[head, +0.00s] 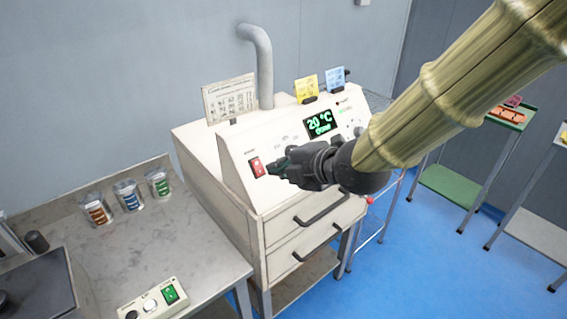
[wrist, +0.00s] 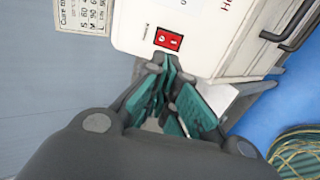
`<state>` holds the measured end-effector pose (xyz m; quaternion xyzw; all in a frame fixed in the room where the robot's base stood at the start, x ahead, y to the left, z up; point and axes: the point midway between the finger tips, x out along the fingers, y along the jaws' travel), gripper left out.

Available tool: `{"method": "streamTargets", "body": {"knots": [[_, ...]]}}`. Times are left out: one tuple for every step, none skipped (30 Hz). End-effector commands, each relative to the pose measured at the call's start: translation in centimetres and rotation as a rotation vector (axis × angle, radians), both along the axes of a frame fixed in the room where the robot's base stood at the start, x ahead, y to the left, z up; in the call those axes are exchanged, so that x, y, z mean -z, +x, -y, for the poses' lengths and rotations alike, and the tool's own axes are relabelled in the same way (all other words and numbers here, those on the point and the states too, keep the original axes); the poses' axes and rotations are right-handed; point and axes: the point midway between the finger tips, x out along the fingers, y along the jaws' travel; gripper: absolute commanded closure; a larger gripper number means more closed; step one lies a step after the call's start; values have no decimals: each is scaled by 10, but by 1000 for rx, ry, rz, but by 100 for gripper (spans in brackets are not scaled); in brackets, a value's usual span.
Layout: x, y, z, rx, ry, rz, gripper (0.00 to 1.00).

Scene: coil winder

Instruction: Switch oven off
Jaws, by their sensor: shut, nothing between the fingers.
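The oven (head: 240,165) is a cream cabinet with a sloped front panel and two drawers. Its display (head: 320,123) reads 20 °C in green, with a word below that looks like "closed". A red rocker switch (head: 257,167) sits at the panel's left end. It also shows in the wrist view (wrist: 168,40), just beyond my fingertips. My gripper (head: 278,166) is shut and empty, with its tips close to the right of the switch in the head view. I cannot tell whether the tips touch the switch or which way the rocker is pressed.
A grey bench (head: 190,235) on the left holds several small jars and a control box (head: 153,299) with a green switch. A grey pipe (head: 262,65) rises behind the oven. Shelved carts (head: 450,182) stand at the right. Blue floor (head: 410,265) is open in front.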

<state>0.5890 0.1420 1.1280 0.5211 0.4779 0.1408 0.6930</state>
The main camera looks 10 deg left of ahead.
Motion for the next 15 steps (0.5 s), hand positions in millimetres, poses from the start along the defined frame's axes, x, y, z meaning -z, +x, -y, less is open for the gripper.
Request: {"method": "streamTargets", "body": {"knots": [[3,4,-5,0,1,-2,100],[5,5,-8,0,1,-2,100],[7,8,-11,0,0,-2,100],[9,9,-14,-1,-1,-1,100],[11,11,-17,-1,0,-2,100],[13,14,-20,0,0,-2,100],[15,16,-22,0,1,-2,100],[17,17,-25,0,0,-3,100],[20,20,-28,-1,0,-2,100],[21,22,-31,-1,0,0,100],[23,24,-34,-2,1,-1,100],[26,26,-37,0,1,-2,100],[28,28,-39,0,1,-2,100],[29,30,-42,0,1,-2,100],[32,32,-45,0,1,-1,100]]}}
